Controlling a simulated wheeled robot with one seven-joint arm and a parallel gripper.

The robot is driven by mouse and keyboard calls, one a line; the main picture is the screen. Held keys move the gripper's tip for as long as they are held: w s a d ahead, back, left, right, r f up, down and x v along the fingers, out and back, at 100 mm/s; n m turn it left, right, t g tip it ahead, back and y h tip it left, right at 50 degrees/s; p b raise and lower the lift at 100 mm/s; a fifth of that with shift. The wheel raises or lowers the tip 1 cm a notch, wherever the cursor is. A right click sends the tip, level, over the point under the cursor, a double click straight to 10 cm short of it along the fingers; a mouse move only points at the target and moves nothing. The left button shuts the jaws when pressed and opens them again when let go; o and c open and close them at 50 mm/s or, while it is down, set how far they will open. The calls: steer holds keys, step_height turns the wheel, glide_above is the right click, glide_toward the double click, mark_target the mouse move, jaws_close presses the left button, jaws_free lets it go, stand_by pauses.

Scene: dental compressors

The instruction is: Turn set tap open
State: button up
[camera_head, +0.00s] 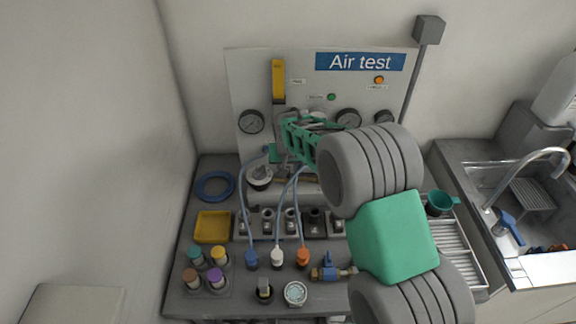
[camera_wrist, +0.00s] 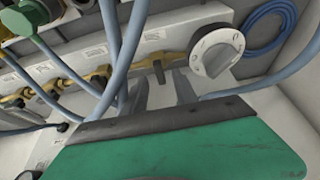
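In the wrist view, several yellow-brass taps sit in a row along a white manifold; their labels are too small to read, so I cannot tell which is the set tap. The nearest tap (camera_wrist: 159,68), beside a grey-white dial (camera_wrist: 218,54), has its handle just beyond and between my fingertips. My gripper (camera_wrist: 162,90) is open, with a finger to each side of that handle; contact is unclear. In the head view, my green wrist hides the gripper tips and most of the taps; the dial (camera_head: 260,178) shows at its lower left.
Blue-grey hoses (camera_wrist: 78,72) cross close to my gripper in the wrist view. A blue hose coil (camera_head: 215,187) and yellow tray (camera_head: 211,227) lie at the bench's left. Gauges (camera_head: 251,122) and a yellow upright piece (camera_head: 278,80) are on the panel. A sink stands right.

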steer(key=shift+x, duration=1.15)
jaws_close()
